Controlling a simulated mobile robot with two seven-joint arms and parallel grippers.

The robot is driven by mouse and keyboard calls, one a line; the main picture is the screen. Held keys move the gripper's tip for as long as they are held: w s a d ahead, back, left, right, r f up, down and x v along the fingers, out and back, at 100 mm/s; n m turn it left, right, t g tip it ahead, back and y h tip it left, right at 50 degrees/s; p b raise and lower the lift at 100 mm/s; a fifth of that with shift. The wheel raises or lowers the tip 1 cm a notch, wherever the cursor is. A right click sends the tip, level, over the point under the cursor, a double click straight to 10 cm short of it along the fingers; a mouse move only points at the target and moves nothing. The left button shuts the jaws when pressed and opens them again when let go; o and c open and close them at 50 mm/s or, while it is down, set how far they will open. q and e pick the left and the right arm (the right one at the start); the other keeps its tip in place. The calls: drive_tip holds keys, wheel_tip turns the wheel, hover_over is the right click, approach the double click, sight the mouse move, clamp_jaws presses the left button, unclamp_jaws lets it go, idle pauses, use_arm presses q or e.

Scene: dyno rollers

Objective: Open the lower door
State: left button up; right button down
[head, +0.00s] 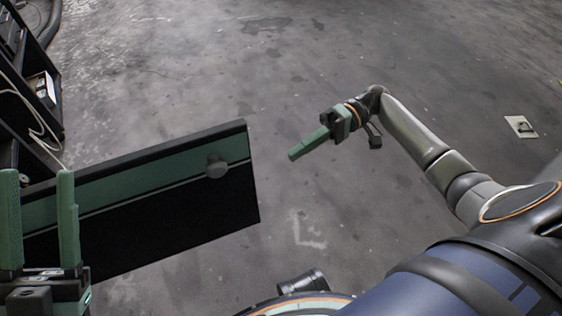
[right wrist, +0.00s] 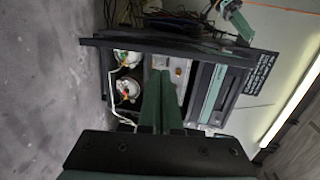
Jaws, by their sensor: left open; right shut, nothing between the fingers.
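The lower door (head: 150,215) is a black panel with a green stripe and a round grey knob (head: 216,168). In the head view it stands swung out from the cabinet at the left. In the right wrist view a long dark edge (right wrist: 110,43), likely this door, juts out beside the open compartment. My left gripper (head: 40,180) is open and empty at the lower left, in front of the panel's left part; contact cannot be told. My right gripper (head: 293,156) is shut and empty, to the right of the door and apart from it. Its fingers (right wrist: 165,85) also show in the right wrist view.
The dark cabinet (head: 25,120) with cables is at the left edge. In the right wrist view its compartment shows round white parts (right wrist: 127,90) and wires. The concrete floor (head: 300,60) is clear around my right arm. A small pale plate (head: 521,127) lies at the right.

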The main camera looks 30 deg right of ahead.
wheel_tip(320, 180, up, 4)
drive_tip(key=w+d+y, duration=0.1)
drive_tip(key=d+y, duration=0.1)
use_arm(q)
drive_tip(key=shift+s+d+f+m+h+b, duration=0.35)
drive_tip(key=shift+d+f+m+h+b, duration=0.3)
drive_tip(key=shift+b, duration=0.4)
use_arm(e)
drive_tip(key=s+a, duration=0.4)
drive_tip(key=a, duration=0.7)
drive_tip(key=shift+s+r, duration=0.2)
drive_tip(key=shift+s, duration=0.15)
use_arm(q)
drive_tip(key=shift+a, duration=0.1)
